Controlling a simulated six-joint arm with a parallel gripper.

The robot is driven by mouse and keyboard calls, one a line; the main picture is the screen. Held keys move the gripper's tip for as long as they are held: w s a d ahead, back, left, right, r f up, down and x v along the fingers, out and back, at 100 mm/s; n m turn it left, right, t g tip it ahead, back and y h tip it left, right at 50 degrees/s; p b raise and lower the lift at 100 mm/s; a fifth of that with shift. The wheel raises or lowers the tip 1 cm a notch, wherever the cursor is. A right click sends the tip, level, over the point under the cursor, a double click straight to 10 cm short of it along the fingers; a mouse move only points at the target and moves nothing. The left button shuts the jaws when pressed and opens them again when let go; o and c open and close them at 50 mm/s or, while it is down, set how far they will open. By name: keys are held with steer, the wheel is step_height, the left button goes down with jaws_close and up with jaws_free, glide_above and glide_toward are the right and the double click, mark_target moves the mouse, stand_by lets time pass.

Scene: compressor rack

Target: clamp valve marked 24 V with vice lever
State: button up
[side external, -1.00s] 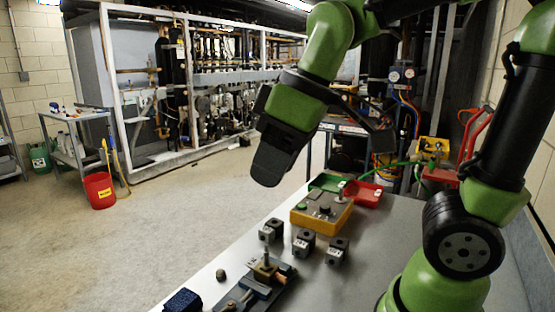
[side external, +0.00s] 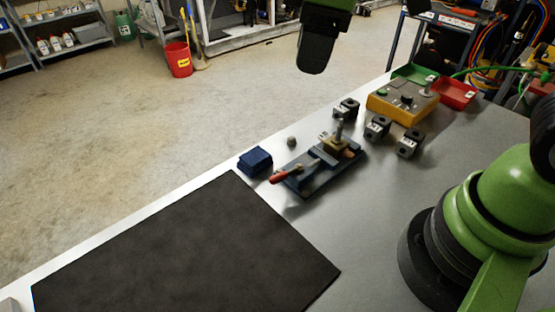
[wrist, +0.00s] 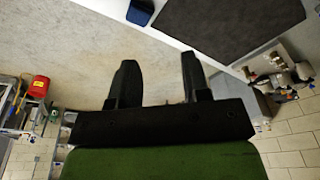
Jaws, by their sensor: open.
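The vice (side external: 312,178) sits on the bench, with its red-tipped lever (side external: 280,176) pointing to the front left. A brass-coloured part (side external: 334,146) with an upright stem sits at the vice's far end. Three small grey-and-black blocks, possibly valves, stand behind it: one at the left (side external: 346,109), one in the middle (side external: 377,127) and one at the right (side external: 409,144). Their markings are too small to read, so I cannot tell which is 24 V. My gripper (side external: 312,68) is high, apart from all of these. In the wrist view, its two fingers (wrist: 157,82) are spread and empty.
A yellow control box (side external: 402,105) stands behind the blocks, beside a green tray (side external: 414,73) and a red tray (side external: 457,94). A blue block (side external: 255,161) and a small round knob (side external: 291,141) lie near the bench edge. A black mat (side external: 180,255) covers the front.

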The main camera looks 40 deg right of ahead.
mark_target(275, 176)
steer(key=w+a+f+n+g, duration=0.1)
steer(key=f+n, duration=0.1)
steer(key=f, duration=0.5)
steer(key=w+a+f+n+g, duration=0.1)
steer(key=f+n, duration=0.2)
steer(key=f, duration=0.5)
steer(key=w+a+f+n+g+h, duration=0.1)
steer(key=a+f+n, duration=0.1)
steer(key=f, duration=0.5)
steer(key=shift+f+n, duration=0.2)
steer(key=shift+n, duration=0.1)
